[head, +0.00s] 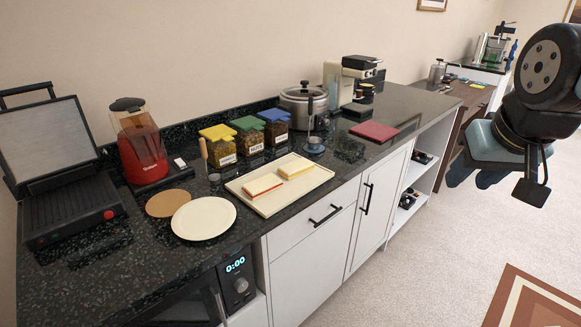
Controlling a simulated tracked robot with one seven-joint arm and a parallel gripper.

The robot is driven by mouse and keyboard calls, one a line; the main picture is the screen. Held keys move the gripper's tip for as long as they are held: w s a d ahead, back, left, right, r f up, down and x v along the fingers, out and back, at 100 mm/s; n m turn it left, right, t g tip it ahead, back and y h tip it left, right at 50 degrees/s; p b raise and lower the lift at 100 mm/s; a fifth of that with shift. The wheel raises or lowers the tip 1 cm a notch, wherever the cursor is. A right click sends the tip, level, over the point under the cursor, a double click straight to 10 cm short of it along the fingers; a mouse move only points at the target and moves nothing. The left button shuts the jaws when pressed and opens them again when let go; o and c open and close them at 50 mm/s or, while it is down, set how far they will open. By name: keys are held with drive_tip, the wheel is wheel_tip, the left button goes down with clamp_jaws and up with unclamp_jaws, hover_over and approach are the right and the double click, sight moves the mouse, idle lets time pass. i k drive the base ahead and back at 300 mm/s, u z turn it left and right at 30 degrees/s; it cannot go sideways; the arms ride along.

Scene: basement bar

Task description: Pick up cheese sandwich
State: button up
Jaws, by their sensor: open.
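Two sandwiches lie apart on a cream tray (309,187) on the dark counter. The one at the right has a yellow edge and looks like the cheese sandwich (294,167). The left sandwich (263,185) has a red edge, so its filling looks different. My gripper (488,173) is at the right of the head view, over the floor in front of the counter. It is open, empty and well away from the tray. Its fingertips are partly hard to make out.
A white plate (204,218) and a round cork mat (169,203) lie left of the tray. Jars with coloured lids (249,137), a red blender (140,145) and a steel pot (303,106) stand behind. A red board (374,131) lies to the right.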

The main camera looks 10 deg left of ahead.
sight(289, 171)
drive_tip(key=z, duration=0.1)
drive_tip(key=i, duration=1)
drive_tip(key=u, duration=0.1)
